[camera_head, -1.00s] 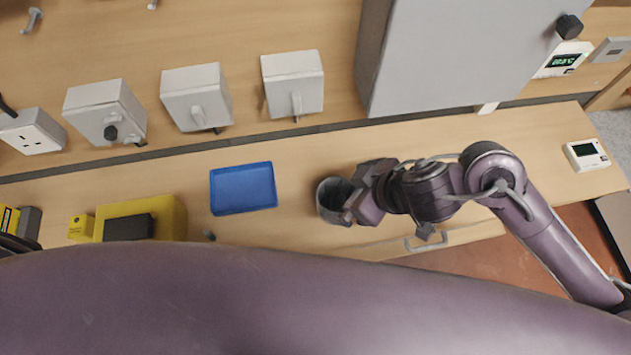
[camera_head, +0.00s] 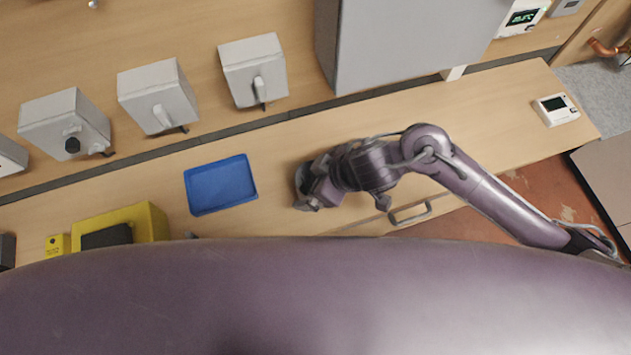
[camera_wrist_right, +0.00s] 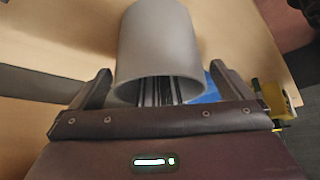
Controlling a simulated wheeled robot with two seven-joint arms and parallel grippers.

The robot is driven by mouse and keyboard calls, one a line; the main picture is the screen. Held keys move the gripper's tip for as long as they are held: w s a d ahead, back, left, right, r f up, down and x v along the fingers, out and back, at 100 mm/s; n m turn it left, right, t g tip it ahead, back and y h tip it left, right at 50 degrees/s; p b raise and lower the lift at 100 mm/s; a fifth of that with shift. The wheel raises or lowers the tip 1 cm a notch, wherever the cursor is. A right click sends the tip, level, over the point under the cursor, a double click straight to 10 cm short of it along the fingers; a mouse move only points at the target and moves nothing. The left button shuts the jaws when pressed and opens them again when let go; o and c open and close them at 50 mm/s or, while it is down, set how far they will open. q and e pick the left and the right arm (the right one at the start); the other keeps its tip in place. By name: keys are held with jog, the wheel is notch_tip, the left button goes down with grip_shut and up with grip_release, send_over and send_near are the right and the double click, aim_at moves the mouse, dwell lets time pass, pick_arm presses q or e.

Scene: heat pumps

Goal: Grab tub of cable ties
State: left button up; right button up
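The tub of cable ties is a grey cylinder (camera_wrist_right: 160,45) with dark ties visible inside its open end in the right wrist view. In the head view only part of the tub (camera_head: 301,178) shows on the bench, mostly covered by my right gripper (camera_head: 312,190). In the right wrist view the fingers of my right gripper (camera_wrist_right: 160,82) stand on either side of the tub, with narrow gaps at its sides. The right gripper looks open around it. My left gripper is not in view.
A blue tray (camera_head: 221,185) lies left of the tub. A yellow case (camera_head: 148,222) is farther left. Grey boxes (camera_head: 254,70) are on the panel behind. A drawer handle (camera_head: 410,214) sits at the front edge. The bench right of my arm is mostly clear.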

jog(key=c, duration=1)
jog(key=shift+c, duration=0.2)
jog(key=shift+r, duration=0.2)
